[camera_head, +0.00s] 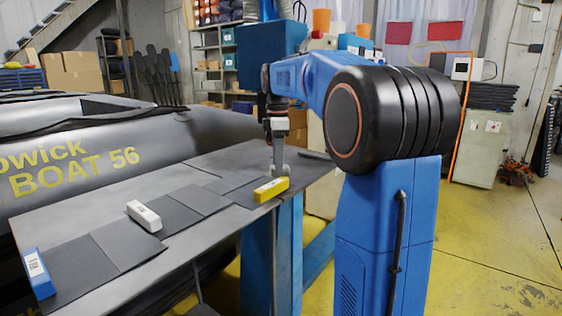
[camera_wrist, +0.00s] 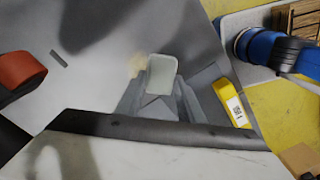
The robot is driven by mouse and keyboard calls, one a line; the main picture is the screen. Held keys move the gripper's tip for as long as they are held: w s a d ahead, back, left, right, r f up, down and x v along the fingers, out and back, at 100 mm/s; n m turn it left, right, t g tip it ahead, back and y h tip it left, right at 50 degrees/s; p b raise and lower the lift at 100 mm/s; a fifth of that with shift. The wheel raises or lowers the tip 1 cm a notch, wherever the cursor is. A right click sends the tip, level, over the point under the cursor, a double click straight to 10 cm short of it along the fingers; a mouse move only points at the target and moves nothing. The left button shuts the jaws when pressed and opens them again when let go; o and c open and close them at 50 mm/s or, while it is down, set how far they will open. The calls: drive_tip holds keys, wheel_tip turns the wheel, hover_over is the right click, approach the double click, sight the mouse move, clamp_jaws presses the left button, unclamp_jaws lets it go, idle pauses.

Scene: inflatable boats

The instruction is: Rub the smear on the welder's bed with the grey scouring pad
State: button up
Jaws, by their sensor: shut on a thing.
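The welder's bed (camera_head: 240,155) is the grey flat surface, with dark sheets lying along it. My gripper (camera_head: 278,170) is low over its far end, behind the yellow block. In the wrist view my gripper (camera_wrist: 161,95) is shut on the grey scouring pad (camera_wrist: 162,72), which looks pale. The smear (camera_wrist: 138,65) is a small beige patch just left of the pad, close to its edge; part of it may be hidden. I cannot tell whether the pad touches the bed. The pad and smear are not clear in the head view.
A yellow block (camera_head: 271,189) lies near the gripper, and also shows in the wrist view (camera_wrist: 233,103). A white block (camera_head: 144,216) and a blue block (camera_head: 39,273) lie nearer along the bed. A grey inflatable boat (camera_head: 90,165) stands behind. An orange-red object (camera_wrist: 20,75) is left in the wrist view.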

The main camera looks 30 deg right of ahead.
drive_tip(key=shift+s+a, duration=0.2)
drive_tip(key=shift+a, duration=0.3)
drive_tip(key=shift+s+a, duration=0.15)
drive_tip(key=shift+a, duration=0.3)
drive_tip(key=shift+w+a, duration=0.2)
drive_tip(key=shift+w, duration=0.4)
drive_tip(key=shift+w+d, duration=0.3)
drive_tip(key=shift+d, duration=0.6)
drive_tip(key=shift+w+d, duration=0.35)
drive_tip(key=shift+d, duration=0.5)
drive_tip(key=shift+w+d, duration=0.3)
drive_tip(key=shift+d, duration=0.6)
drive_tip(key=shift+w+d+r, duration=0.2)
drive_tip(key=shift+w+d, duration=0.1)
drive_tip(key=shift+d, duration=0.45)
drive_tip(key=shift+f, duration=0.1)
